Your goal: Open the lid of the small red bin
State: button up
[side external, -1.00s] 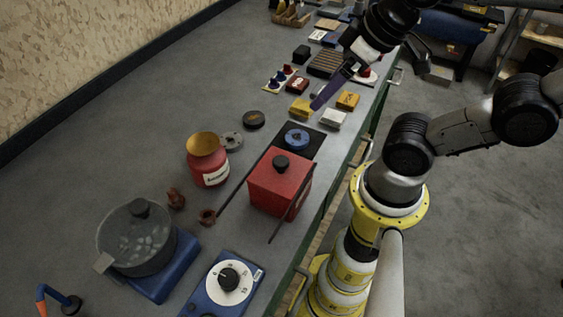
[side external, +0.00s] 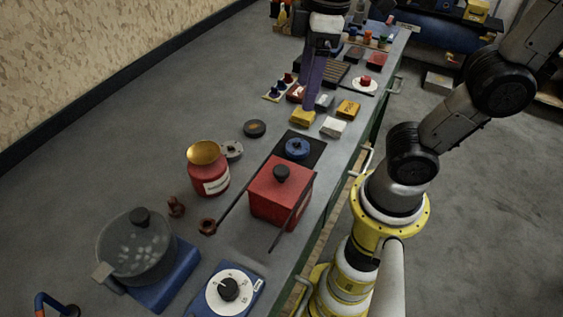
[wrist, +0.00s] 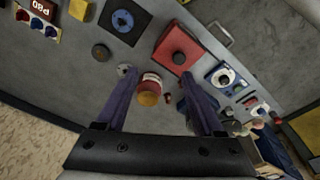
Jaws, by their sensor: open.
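The small red bin (side external: 276,203) is a square red box with a flat red lid and a black knob on top. The lid sits closed on it. The bin also shows in the wrist view (wrist: 172,62), beyond the fingertips. My gripper (side external: 311,106) has purple fingers and is raised above the far part of the bench, well apart from the bin. In the wrist view its fingers (wrist: 158,73) are spread with nothing held between them. A round red jar (side external: 209,181) with a gold top stands left of the bin.
A pot (side external: 136,250) on a blue base and a blue dial unit (side external: 246,296) stand nearer. A black mat (side external: 311,142) with a blue round piece lies behind the bin. Open grey bench lies to the left.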

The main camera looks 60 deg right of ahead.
aim_at(281, 170)
jog(key=w+a+n+g, duration=0.1)
jog(key=w+a+n, duration=0.15)
jog(key=a, duration=0.35)
jog(key=f, duration=0.9)
jog(key=s+f, duration=0.1)
jog(key=f, duration=0.4)
jog(key=shift+f, duration=0.3)
grip_shut()
dwell(0.6)
